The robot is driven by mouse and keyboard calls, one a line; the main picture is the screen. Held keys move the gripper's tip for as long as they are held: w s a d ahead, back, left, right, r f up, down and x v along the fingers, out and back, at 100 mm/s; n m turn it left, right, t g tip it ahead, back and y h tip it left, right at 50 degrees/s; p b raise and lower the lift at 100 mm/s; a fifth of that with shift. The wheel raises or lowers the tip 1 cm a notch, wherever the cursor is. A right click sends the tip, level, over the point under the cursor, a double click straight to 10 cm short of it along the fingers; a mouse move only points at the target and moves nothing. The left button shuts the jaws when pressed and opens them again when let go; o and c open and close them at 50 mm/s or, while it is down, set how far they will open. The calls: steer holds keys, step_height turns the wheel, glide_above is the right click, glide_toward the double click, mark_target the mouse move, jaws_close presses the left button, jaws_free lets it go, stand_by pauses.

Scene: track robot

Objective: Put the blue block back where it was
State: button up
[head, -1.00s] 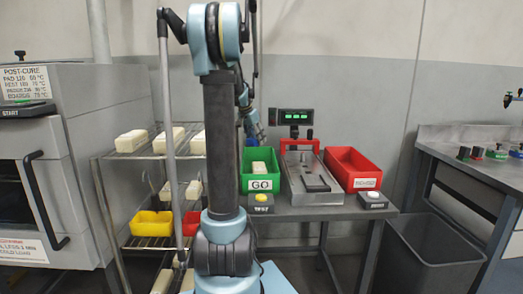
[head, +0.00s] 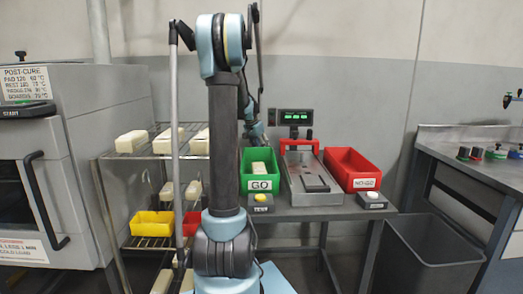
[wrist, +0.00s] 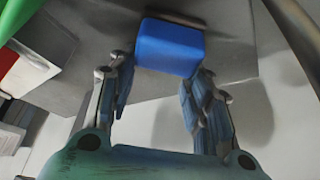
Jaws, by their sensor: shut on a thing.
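In the wrist view a plain blue block (wrist: 170,47) sits between the fingertips of my gripper (wrist: 162,72), which is shut on it. Behind the block is a grey surface, and I cannot tell whether the block touches it.
A green GO bin (head: 261,183) holds pale blocks. A grey fixture (head: 300,197) and a red NO-GO bin (head: 340,160) stand to its right. A TEST button box (head: 260,205) sits in front. A wire rack (head: 125,155) with pale blocks stands left.

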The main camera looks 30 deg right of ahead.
steer(key=o, duration=1.4)
steer(key=v, duration=1.2)
